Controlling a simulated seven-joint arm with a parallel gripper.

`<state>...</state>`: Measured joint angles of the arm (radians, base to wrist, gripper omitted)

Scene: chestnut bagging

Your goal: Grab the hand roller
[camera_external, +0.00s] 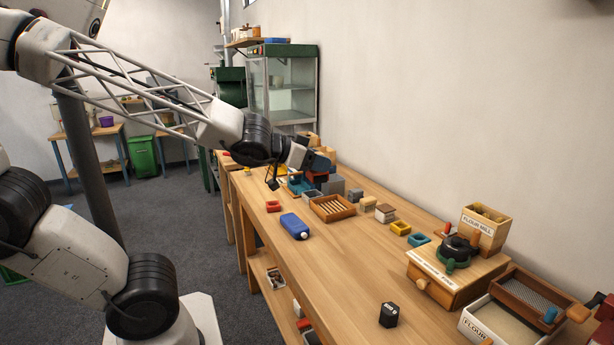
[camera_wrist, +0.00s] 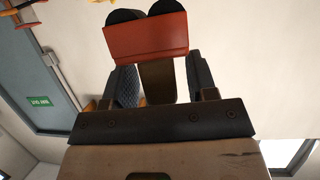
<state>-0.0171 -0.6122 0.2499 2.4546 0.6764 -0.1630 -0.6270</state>
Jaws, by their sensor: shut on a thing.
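In the wrist view, my gripper (camera_wrist: 160,84) has its two dark, ridged fingers closed on either side of a brown handle. The handle belongs to a tool with an orange-red block (camera_wrist: 146,38) and two black rounded rollers, which looks like the hand roller. The rollers point away from my gripper, toward the top of the picture. In the external view, my gripper is at the far part of the wooden table, near a cluster of small objects. The held tool cannot be made out clearly there.
A green-framed glass cabinet (camera_external: 283,85) stands behind. The table's near middle is mostly clear.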

